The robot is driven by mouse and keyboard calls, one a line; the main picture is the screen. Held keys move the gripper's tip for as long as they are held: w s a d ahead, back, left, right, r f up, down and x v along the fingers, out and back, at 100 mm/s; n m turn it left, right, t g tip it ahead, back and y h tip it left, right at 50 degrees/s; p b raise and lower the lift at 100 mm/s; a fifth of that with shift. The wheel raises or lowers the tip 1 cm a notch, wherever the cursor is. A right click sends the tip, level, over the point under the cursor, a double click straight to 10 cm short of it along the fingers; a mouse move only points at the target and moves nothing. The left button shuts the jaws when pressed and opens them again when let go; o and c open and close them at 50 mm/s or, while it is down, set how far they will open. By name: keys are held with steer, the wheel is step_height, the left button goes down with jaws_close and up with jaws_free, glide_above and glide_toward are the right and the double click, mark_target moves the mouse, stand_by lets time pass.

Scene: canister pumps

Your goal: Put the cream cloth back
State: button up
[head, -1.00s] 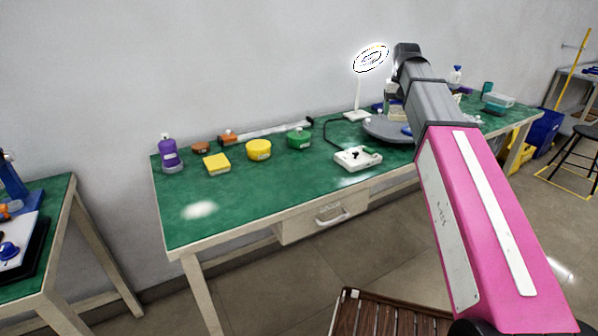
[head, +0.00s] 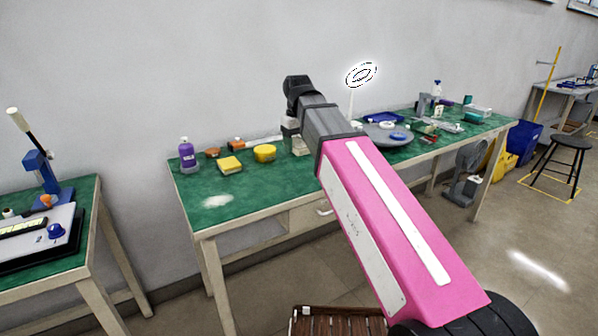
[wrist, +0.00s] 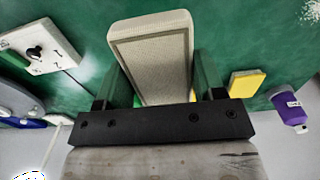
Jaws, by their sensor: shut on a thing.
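The cream cloth (wrist: 152,62), a pale folded block with a woven face, is held between the two fingers of my gripper (wrist: 163,84) in the wrist view. My gripper is shut on it above the green tabletop. In the head view my gripper (head: 293,128) is over the middle of the green workbench (head: 235,203), mostly hidden behind my wrist, and the cloth (head: 299,147) shows only in small part below it. I cannot tell from these frames how high the cloth is above the bench.
A grey round plate (head: 385,135) and a lamp (head: 361,75) are right.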

steer(key=shift+a+f, duration=0.15)
glide_above(313, 167)
step_height(313, 167, down, 7)
steer(key=shift+r, duration=0.15)
steer(key=shift+f, duration=2)
steer(key=shift+f, duration=0.1)
steer(key=o, duration=0.9)
step_height(313, 167, up, 12)
steer(key=shift+r, duration=0.1)
